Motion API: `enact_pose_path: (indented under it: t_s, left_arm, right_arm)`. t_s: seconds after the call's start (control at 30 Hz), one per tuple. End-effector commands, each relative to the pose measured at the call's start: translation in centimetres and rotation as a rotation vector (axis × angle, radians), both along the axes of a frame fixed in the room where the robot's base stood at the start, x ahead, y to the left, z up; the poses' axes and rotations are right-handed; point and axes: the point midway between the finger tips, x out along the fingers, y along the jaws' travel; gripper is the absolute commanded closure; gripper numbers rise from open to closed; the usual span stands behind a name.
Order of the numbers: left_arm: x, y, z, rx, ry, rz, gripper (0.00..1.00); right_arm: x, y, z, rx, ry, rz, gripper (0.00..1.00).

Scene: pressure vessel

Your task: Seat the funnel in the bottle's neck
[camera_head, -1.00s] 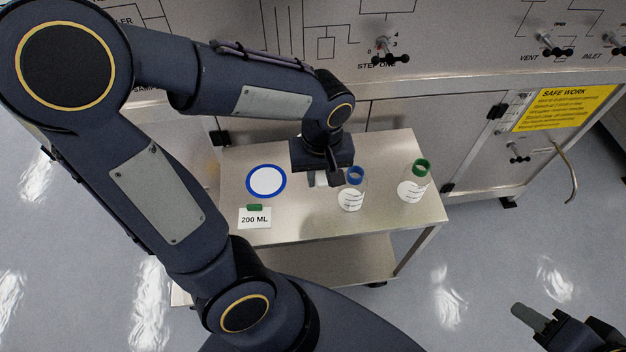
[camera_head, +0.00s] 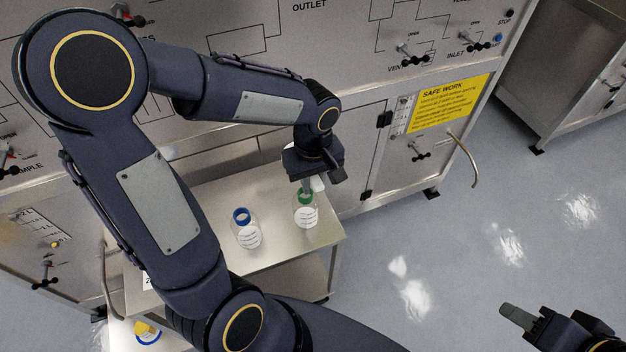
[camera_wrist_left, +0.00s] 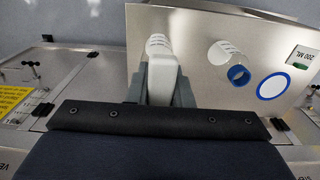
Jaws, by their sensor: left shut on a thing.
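My left gripper (camera_head: 312,182) is shut on a white piece, apparently the funnel (camera_wrist_left: 163,80), which sits between the two fingers in the left wrist view. In the head view it is mostly hidden by the gripper. The gripper is over the clear bottle with the green collar (camera_head: 305,215), close to its neck. In the left wrist view that bottle (camera_wrist_left: 158,45) is behind the white piece, which hides its neck. I cannot tell whether they touch. My right gripper (camera_head: 518,318) is at the lower right, away from the table; its jaw opening is unclear.
A clear bottle with a blue collar (camera_head: 247,232) stands to the left on the steel table (camera_head: 283,257). A blue-ringed white disc (camera_wrist_left: 273,86) and a 200 ML card (camera_wrist_left: 302,57) lie further along. The panelled cabinet (camera_head: 352,165) stands close behind the table.

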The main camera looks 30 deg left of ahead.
Motion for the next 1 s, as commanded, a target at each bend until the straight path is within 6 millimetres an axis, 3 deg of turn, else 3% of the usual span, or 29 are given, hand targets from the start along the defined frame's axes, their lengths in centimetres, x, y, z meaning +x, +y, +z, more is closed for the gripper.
enact_pose_path:
  t_s: [0.27,0.8,1.0]
  left_arm:
    - [0.0,0.0,-0.2,0.000,0.000,-0.002,1.00]
    - [0.0,0.0,-5.0,0.000,0.000,-0.001,1.00]
    - [0.0,0.0,-5.8,0.000,0.000,-0.001,1.00]
  right_arm:
    - [0.0,0.0,-0.5,0.000,0.000,0.000,0.60]
    - [0.0,0.0,-4.9,0.000,0.000,0.000,0.60]
    - [0.0,0.0,-5.6,0.000,0.000,0.000,0.60]
